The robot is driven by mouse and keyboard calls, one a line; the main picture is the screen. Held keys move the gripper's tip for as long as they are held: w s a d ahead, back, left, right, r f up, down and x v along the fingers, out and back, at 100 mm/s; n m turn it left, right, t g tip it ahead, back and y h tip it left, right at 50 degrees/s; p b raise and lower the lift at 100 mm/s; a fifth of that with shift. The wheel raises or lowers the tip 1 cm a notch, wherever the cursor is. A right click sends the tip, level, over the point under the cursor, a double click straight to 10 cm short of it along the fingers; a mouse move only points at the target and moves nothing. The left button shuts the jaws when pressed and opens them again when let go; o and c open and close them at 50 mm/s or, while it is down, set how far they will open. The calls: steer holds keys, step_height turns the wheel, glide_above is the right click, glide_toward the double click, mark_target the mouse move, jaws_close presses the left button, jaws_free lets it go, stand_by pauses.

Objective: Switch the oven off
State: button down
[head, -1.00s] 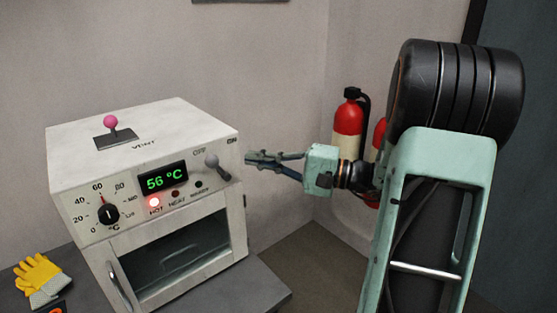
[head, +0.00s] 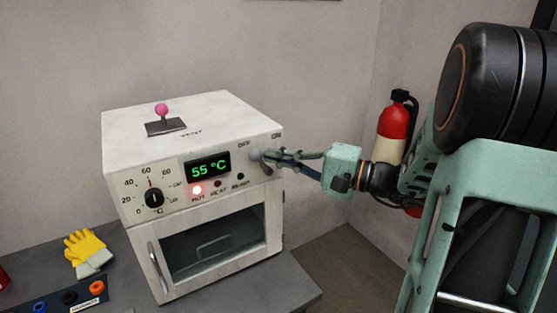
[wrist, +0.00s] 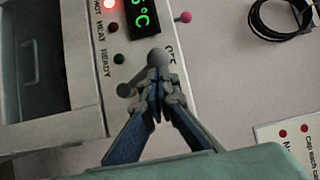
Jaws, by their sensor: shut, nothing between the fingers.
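The white oven (head: 190,120) stands on the grey bench, its display (head: 208,168) reading 55 °C in green. Its grey ball-ended switch lever (head: 255,155) is at the upper right of the front panel, between the OFF and ON labels.
The red HOT lamp (head: 197,190) is lit. A temperature dial (head: 154,198) and a pink-knobbed vent lever (head: 162,110) are on the oven. Yellow gloves (head: 86,248) lie left. A fire extinguisher (head: 395,130) stands behind my arm. The right bench end is clear.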

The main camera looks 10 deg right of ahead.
steer(key=n+b, duration=0.1)
steer(key=a+n+h+b, duration=0.1)
steer(key=b, duration=0.1)
steer(key=shift+s+g, duration=0.2)
steer(key=shift+g, duration=0.1)
stand_by(0.3)
